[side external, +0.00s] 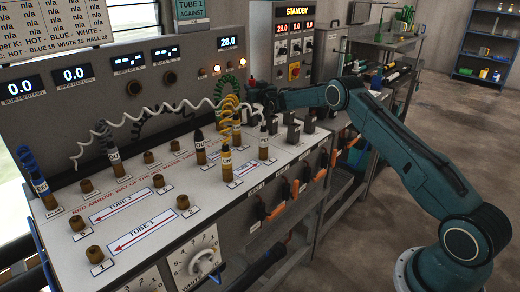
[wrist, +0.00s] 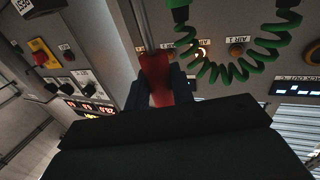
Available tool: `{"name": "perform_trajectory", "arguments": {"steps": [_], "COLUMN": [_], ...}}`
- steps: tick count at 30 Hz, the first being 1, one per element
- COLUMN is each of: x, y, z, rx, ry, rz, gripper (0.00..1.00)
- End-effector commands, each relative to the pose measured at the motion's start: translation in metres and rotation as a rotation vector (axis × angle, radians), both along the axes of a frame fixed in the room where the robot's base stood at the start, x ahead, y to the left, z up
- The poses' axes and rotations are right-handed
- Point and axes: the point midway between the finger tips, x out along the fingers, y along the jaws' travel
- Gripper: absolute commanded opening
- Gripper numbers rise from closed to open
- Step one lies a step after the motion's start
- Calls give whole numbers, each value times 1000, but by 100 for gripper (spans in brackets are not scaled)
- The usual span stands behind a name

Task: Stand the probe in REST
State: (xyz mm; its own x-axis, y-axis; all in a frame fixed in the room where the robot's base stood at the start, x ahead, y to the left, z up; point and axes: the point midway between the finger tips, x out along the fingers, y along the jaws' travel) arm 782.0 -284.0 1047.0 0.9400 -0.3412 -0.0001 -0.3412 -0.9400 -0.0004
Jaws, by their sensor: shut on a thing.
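In the wrist view, my gripper (wrist: 158,92) is shut on a red handle with a thin grey rod (wrist: 143,22), which looks like the probe (wrist: 155,70). The rod runs toward the top of the picture, in front of the grey panel. In the side view, my gripper (side external: 264,97) is above the back right of the bench top, near the panel's foot. The probe is small and mostly hidden there. I cannot read a REST label in either view, so I cannot tell where that place is.
A green coiled lead (side external: 229,86) hangs on the panel close to my gripper; it also shows in the wrist view (wrist: 240,70). Yellow coiled leads (side external: 230,120) and a white one (side external: 165,108) cross the bench (side external: 150,240). Several brown sockets, dark plugs and grey blocks (side external: 293,134) stand up.

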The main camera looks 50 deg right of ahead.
Motion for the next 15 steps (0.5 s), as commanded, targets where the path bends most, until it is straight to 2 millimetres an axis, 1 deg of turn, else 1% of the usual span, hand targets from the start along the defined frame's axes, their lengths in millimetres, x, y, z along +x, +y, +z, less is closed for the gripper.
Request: {"name": "perform_trajectory", "arguments": {"steps": [1, 15], "x": [0, 0], "y": [0, 0], "z": [6, 46], "rx": [-1, -1], "ry": [-3, -2], "rz": [0, 0], "gripper": [0, 0]}}
